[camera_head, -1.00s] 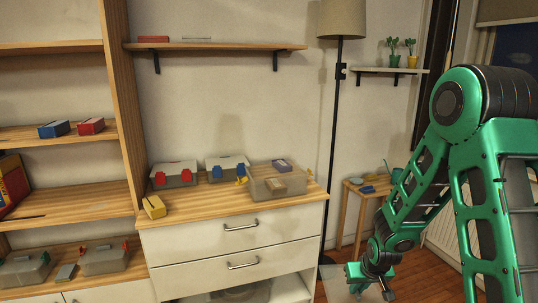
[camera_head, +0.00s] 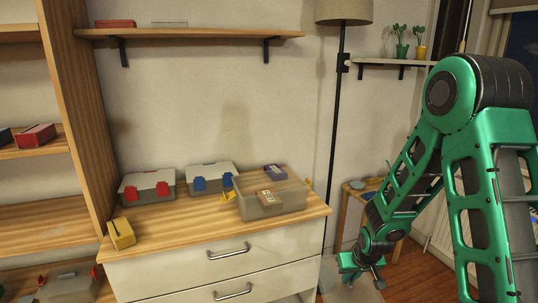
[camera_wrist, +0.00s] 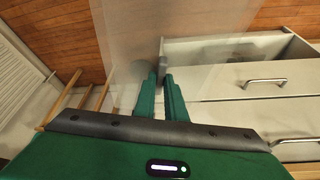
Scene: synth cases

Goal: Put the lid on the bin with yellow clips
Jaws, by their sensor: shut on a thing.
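The bin with yellow clips (camera_head: 283,211) is a clear open box on the dresser top, with its yellow clips folded out at the sides. Small boxes show in or behind it. My gripper (camera_head: 362,270) is low in front of the dresser's right side, below and right of the bin. In the wrist view, my gripper (camera_wrist: 160,82) is shut on a thin translucent panel, the lid (camera_wrist: 125,45), which extends beyond the fingertips. The lid shows only faintly in the head view (camera_head: 345,287). It is apart from the bin.
Bins with red clips (camera_head: 146,188) and blue clips (camera_head: 210,180) stand lidded at the dresser's back left. A yellow box (camera_head: 121,233) lies at the left front. A floor lamp (camera_head: 337,120) and small side table (camera_head: 348,215) stand right of the dresser (camera_head: 165,266).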

